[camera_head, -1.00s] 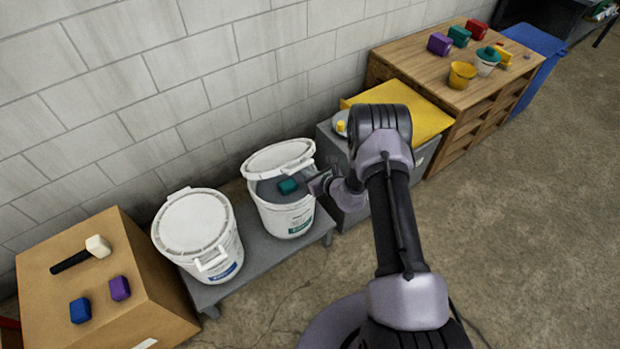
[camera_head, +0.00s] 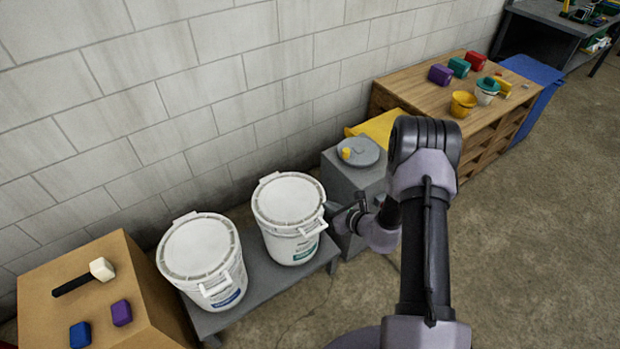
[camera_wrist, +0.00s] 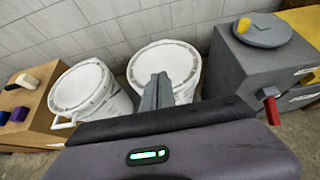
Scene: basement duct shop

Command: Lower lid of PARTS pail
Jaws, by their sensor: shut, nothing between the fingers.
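The right white pail (camera_head: 280,243) with a green label stands on the low grey bench. Its white lid (camera_head: 288,198) lies flat over the top, so the inside is hidden. The lid also shows in the wrist view (camera_wrist: 183,58). The label text is too small to read. My gripper (camera_head: 340,214) is just right of this pail, near the lid's handle tab. In the wrist view my shut, empty fingers (camera_wrist: 157,92) overlap the lid; I cannot tell whether they touch it.
A second lidded pail (camera_head: 197,250) with a blue label stands to the left. A cardboard box (camera_head: 60,275) bears a mallet (camera_head: 85,277) and two blocks. A grey cabinet (camera_head: 350,180) with a round grey lid (camera_head: 362,152) stands close right. The wall is behind; floor is open in front.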

